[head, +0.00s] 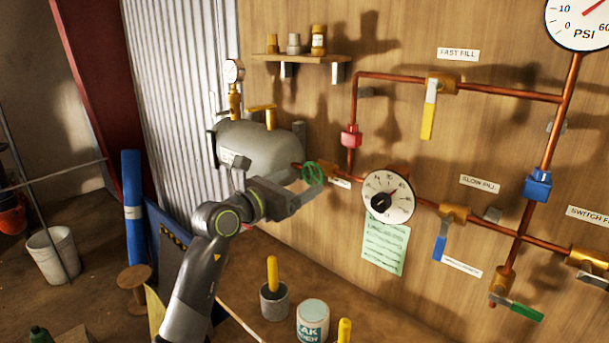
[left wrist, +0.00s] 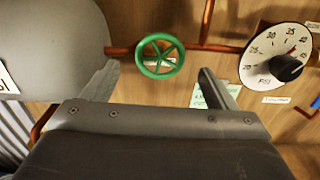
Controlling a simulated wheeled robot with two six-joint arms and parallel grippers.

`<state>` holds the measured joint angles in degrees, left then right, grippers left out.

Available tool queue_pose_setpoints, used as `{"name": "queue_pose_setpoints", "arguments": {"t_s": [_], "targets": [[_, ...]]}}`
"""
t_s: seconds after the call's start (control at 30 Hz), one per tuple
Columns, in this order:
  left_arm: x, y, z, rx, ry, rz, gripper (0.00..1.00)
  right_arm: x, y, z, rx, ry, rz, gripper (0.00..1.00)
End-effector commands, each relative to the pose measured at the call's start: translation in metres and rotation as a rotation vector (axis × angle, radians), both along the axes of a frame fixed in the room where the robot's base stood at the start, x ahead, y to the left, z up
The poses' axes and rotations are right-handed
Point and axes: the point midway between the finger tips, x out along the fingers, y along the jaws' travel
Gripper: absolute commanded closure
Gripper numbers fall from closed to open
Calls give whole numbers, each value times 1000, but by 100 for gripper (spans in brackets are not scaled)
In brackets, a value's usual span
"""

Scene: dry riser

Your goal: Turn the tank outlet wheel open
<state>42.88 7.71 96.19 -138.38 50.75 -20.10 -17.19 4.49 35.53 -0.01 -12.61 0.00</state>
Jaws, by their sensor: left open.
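The green tank outlet wheel (head: 313,173) sits on the copper pipe just right of the grey tank (head: 260,147). In the left wrist view the wheel (left wrist: 161,56) shows its round rim and spokes whole, facing me. My left gripper (head: 278,180) is open and empty in front of the wall by the tank. In the left wrist view its two fingers (left wrist: 160,70) stand wide apart, one on each side of the wheel, with gaps to its rim. I cannot tell how far the fingertips are from the wheel in depth. My right gripper is not in view.
A white dial (head: 388,195) is on the pipe right of the wheel, above a green note (head: 385,244). A yellow-handled lever (head: 429,108) and a blue-handled lever (head: 440,246) are further right. A can (head: 312,320) and a grey cup (head: 274,301) stand below.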

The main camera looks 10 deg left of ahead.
Motion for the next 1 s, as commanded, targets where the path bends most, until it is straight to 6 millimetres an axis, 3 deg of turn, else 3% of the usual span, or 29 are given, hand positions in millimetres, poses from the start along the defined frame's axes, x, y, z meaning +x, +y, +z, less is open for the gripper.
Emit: {"name": "queue_pose_setpoints", "arguments": {"t_s": [0.23,0.67,1.0], "targets": [[21,-15,1,-2,1,0,20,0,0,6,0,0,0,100],[25,-18,0,-1,-1,0,21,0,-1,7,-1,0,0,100],[25,-18,0,-1,-1,0,64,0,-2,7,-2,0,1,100]]}}
